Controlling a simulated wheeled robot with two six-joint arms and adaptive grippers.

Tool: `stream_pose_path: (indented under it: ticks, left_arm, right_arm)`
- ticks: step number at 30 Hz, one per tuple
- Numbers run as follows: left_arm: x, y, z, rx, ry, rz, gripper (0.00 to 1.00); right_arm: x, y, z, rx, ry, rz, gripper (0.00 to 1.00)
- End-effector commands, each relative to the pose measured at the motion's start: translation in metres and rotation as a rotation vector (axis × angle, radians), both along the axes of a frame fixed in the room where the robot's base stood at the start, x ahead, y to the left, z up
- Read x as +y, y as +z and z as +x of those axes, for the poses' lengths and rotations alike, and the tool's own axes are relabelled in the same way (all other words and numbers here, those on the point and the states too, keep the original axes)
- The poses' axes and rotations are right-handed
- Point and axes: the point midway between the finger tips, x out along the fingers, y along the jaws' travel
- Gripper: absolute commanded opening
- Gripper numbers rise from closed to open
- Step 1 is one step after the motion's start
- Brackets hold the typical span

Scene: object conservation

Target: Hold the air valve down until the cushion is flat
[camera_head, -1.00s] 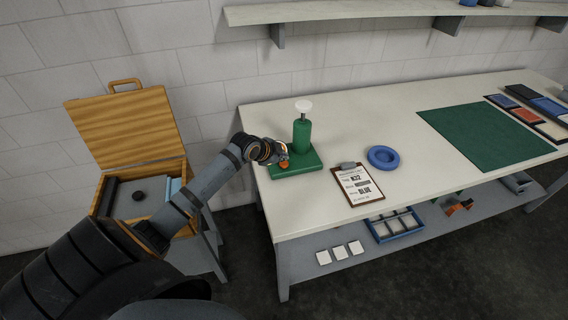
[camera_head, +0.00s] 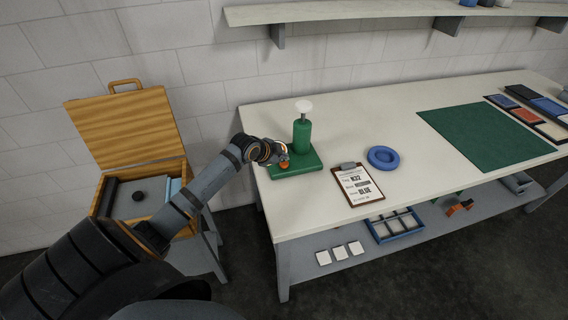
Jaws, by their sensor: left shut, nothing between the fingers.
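A grey pad (camera_head: 126,208), which looks like the cushion, lies in the open wooden case at the left. A small dark round knob (camera_head: 139,196) on top of it looks like the valve. My left gripper (camera_head: 284,157) is well away to the right of the case, over the front left part of the green base (camera_head: 309,168) on the table. It is shut and holds nothing. A small orange part shows at its tip; I cannot tell whether it belongs to the gripper or the base. My right gripper is out of view.
A green cylinder (camera_head: 301,137) with a white knob stands on the green base. A clipboard (camera_head: 357,184), a blue ring (camera_head: 383,158) and a green mat (camera_head: 483,138) lie on the table. My left arm passes in front of the case's right side.

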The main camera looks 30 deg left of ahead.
Motion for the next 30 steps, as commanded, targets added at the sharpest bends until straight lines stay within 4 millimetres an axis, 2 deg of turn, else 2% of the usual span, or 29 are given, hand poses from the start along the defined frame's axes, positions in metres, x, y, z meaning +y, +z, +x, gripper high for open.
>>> stream_pose_path:
  ticks: [4,30]
  left_arm:
    - [0.0,-0.006,0.0,0.0,0.0,0.0,0.0]
    - [0.0,-0.013,0.0,0.001,0.0,0.0,0.0]
  right_arm:
    - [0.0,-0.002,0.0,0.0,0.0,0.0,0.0]
    - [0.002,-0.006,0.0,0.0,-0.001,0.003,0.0]
